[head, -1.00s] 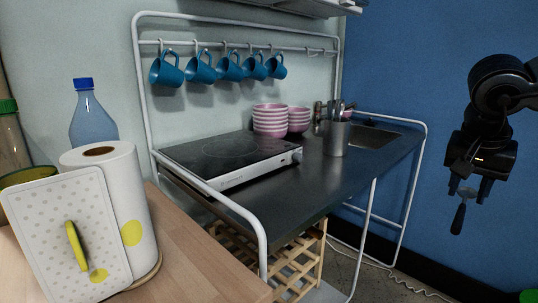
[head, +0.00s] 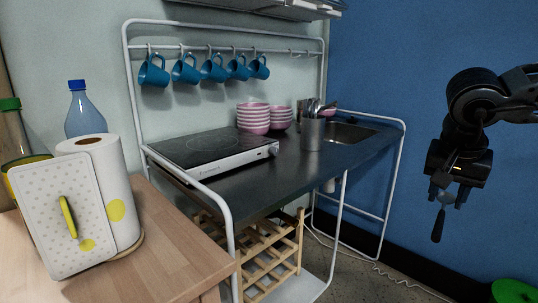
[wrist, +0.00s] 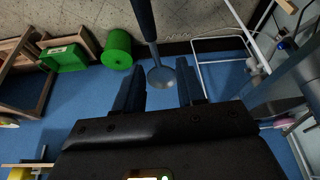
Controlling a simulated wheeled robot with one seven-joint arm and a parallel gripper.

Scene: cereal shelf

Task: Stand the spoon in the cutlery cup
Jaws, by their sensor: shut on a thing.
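The cutlery cup (head: 312,137) is a grey metal cylinder standing on the dark counter, beside the sink, with several utensils upright in it. My gripper (head: 447,196) is at the right, apart from the cup and in front of the blue wall. It is shut on the spoon (head: 438,226), whose dark handle hangs down below the fingers. In the wrist view the silver bowl of the spoon (wrist: 161,77) sits between the fingertips (wrist: 159,72), with the dark handle pointing away. The cup is not clearly seen in the wrist view.
Pink striped bowls (head: 253,118) and a hob (head: 210,150) stand on the counter (head: 285,172), left of the cup. A white tube frame (head: 402,150) edges the counter's right end. Blue mugs (head: 212,69) hang behind. A paper towel roll (head: 110,180) stands on the wooden table (head: 180,230).

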